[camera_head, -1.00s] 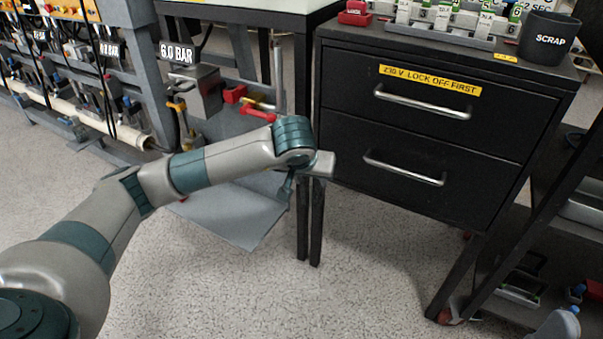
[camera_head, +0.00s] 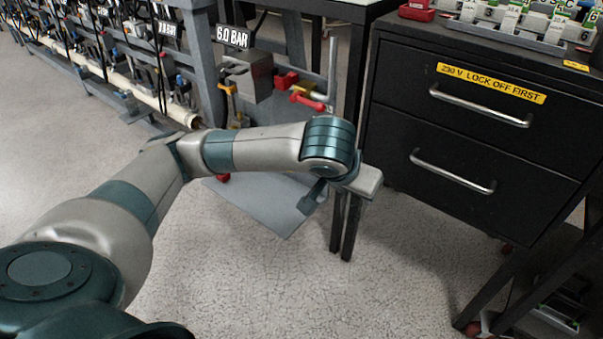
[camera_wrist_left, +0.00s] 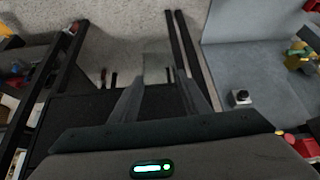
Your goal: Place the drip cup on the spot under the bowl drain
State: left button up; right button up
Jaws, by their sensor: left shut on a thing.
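My left arm reaches in from the left in the head view, and its wrist ends in front of the cabinet's left legs. In the left wrist view my left gripper (camera_wrist_left: 158,84) is shut on a pale, see-through thing (camera_wrist_left: 157,62), which seems to be the drip cup; its outline is faint. In the head view the held cup cannot be made out. The 6.0 BAR unit (camera_head: 248,75) stands behind my wrist, with red and yellow fittings beside it. I cannot make out the bowl drain or the spot clearly. My right gripper is not in view.
A grey plate (camera_head: 258,208) lies low beneath the unit, partly behind my arm; a small white-and-black thing (camera_wrist_left: 240,97) stands on a grey surface in the wrist view. A black drawer cabinet (camera_head: 470,140) blocks the right. Speckled floor in front is clear.

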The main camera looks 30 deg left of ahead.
aim_at(265, 183)
jog(key=j, duration=0.55)
jog(key=k+j, duration=0.1)
jog(key=j, duration=0.45)
jog(key=k+j+z, duration=0.1)
jog(key=j, duration=1)
jog(key=k+j+z, duration=0.1)
jog(key=j, duration=0.45)
jog(key=k+j, duration=0.15)
jog(key=j, duration=0.4)
